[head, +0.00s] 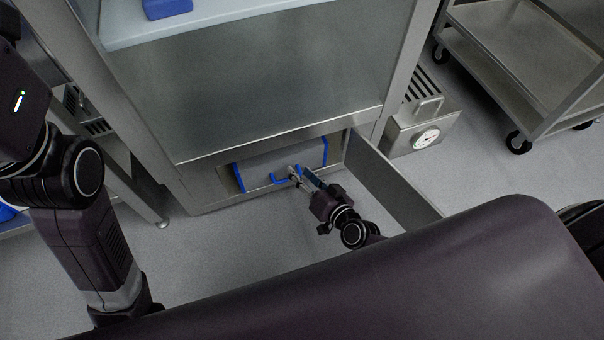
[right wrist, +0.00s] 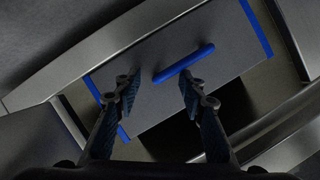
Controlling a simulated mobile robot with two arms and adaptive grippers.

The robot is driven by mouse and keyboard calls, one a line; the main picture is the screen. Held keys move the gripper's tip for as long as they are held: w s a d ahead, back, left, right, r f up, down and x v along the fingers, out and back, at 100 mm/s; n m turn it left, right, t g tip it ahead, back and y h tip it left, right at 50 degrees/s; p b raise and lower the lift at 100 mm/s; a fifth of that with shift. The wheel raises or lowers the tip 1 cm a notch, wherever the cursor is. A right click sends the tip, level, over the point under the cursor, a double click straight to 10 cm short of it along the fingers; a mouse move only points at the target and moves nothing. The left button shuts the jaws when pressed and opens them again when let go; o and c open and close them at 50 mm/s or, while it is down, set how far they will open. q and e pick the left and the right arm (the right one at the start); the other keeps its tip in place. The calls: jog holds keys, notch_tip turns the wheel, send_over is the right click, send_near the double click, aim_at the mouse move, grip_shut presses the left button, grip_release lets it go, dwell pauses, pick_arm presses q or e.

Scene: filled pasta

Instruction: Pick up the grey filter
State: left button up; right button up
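The grey filter (head: 262,165) is a flat grey panel with blue side edges and a blue handle (head: 281,180). It sits in the low opening at the bottom of the steel cabinet. The filter also shows in the right wrist view (right wrist: 160,104), with its blue handle (right wrist: 184,62) tilted across the upper middle. My right gripper (head: 297,172) is at the handle's right end in the head view. In the right wrist view my right gripper (right wrist: 156,86) has its fingers apart, one on each side of the handle, with no clear contact. My left gripper is not in view.
The cabinet (head: 270,80) has an open flap door (head: 385,180) just right of my right arm. A steel box with a dial (head: 425,130) stands on the floor to the right. A steel cart (head: 520,70) stands at the upper right. The floor in front is clear.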

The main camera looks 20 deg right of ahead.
jog(key=v, duration=0.7)
jog(key=shift+s, duration=0.2)
jog(key=shift+r, duration=0.1)
